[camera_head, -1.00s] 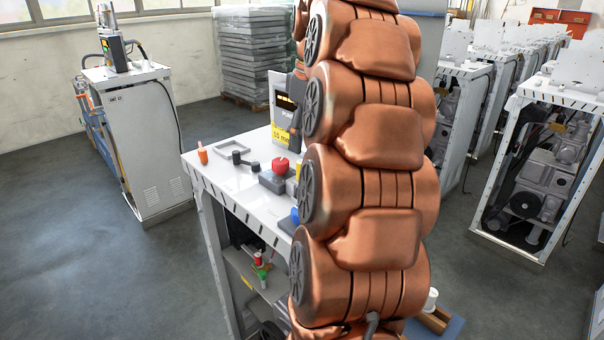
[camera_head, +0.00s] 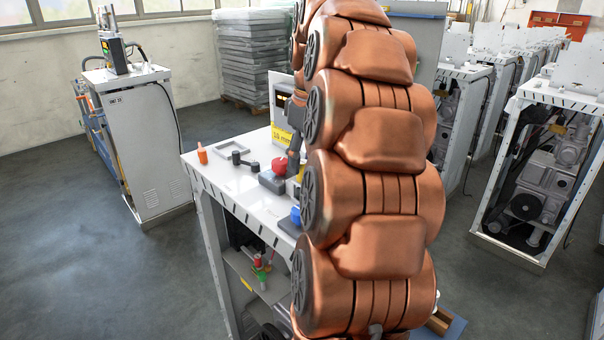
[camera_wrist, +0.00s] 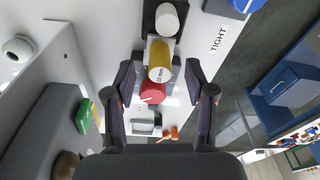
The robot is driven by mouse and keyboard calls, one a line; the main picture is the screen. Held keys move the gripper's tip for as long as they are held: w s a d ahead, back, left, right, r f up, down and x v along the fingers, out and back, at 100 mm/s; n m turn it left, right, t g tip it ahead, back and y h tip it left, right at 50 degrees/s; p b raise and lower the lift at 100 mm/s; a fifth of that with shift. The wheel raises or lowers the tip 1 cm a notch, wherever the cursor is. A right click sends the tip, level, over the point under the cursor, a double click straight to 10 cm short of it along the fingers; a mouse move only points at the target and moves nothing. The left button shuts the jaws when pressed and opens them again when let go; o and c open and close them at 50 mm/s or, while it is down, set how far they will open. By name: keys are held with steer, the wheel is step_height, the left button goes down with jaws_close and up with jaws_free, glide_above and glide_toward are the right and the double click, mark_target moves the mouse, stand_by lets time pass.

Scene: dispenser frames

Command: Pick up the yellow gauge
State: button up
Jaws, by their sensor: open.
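The yellow gauge (camera_wrist: 160,55) is a short cylinder with a white "10 mm" face. In the wrist view it appears between the fingertips of my gripper (camera_wrist: 160,70), which is open with a finger on each side and nothing held. I cannot tell how far above the gauge the fingers are.
The white table (camera_head: 228,178) also holds an orange item (camera_head: 202,154), a dark handle-shaped part (camera_head: 243,159), a grey tray and a blue object (camera_head: 295,215). A display unit stands behind. A shelf below holds small red and green items.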

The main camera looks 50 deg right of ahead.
mark_target(302, 178)
steer(key=shift+w+f+p, duration=0.15)
steer(key=shift+f+p, duration=0.2)
steer(key=shift+f, duration=0.8)
jaws_close()
